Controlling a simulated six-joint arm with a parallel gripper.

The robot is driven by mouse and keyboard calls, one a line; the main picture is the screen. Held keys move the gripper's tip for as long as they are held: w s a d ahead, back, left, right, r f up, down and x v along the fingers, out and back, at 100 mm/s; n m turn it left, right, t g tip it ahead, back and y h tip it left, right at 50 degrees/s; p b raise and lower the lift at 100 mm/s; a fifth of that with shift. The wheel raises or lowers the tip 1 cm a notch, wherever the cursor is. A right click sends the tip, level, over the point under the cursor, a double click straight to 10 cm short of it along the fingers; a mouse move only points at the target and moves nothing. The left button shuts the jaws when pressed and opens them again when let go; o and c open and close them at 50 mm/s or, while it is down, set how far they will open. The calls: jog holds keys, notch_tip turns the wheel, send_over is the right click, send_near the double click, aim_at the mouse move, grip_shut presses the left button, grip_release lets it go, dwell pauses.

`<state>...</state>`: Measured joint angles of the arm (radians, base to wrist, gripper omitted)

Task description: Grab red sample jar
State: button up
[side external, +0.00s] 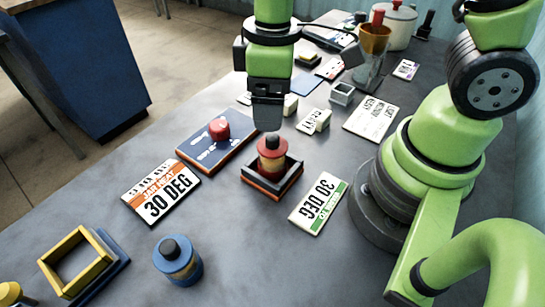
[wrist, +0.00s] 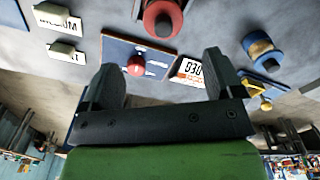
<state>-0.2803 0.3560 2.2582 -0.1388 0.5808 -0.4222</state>
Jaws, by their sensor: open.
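The red sample jar (side external: 271,154) has a red lid, a dark knob and an amber body. It stands upright in a small square dark tray with an orange edge (side external: 287,186). The jar also shows at the top of the wrist view (wrist: 163,18), partly cut off by the frame. My gripper (side external: 268,118) points down just above and behind the jar in the side view. In the wrist view its two fingers (wrist: 164,75) are apart with nothing between them. The jar lies beyond the fingertips, apart from them.
A blue panel with a red button (side external: 219,128) lies left of the tray. Flat "30 DEG" cards lie left (side external: 162,191) and right (side external: 319,203). A blue jar (side external: 178,260) and a yellow square frame (side external: 75,262) stand at the front left. A beaker (side external: 371,55) stands behind.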

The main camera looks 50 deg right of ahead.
aim_at(275, 149)
jog(key=shift+a+f, duration=0.1)
jog(key=shift+f, duration=0.45)
jog(key=shift+n, duration=0.3)
notch_tip(275, 149, down, 5)
jog(key=shift+r, duration=0.15)
jog(key=f, duration=0.2)
jog(key=s+f, duration=0.1)
jog(key=f, duration=0.1)
jog(key=shift+f, duration=0.6)
jog(key=shift+w, duration=0.1)
jog(key=shift+c, duration=0.4)
jog(key=c, duration=1.1)
jog(key=shift+r, duration=0.2)
